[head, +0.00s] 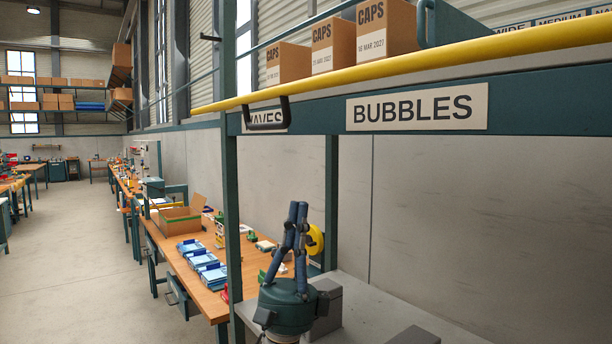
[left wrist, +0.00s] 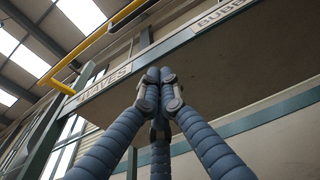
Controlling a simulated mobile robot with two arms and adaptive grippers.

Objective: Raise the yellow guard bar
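The yellow guard bar (head: 400,62) runs along the front of the shelf, above the teal beam. A black handle (head: 267,125) hangs in front of the beam, overlapping the "WAVES" label (head: 262,118). My left gripper (head: 298,206) stands below the beam with its blue fingers pointing up. Its fingertips (left wrist: 160,76) are together, with nothing visible between them. It is apart from the bar and the handle. In the left wrist view, the bar (left wrist: 98,38) shows above left, with a bent piece. My right gripper is not in view.
Cardboard boxes marked "CAPS" (head: 335,46) stand on the shelf behind the bar. The "BUBBLES" sign (head: 418,108) is on the beam. A teal upright post (head: 231,200) is left of my gripper. A wooden workbench (head: 185,258) with blue trays (head: 205,266) lies beyond.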

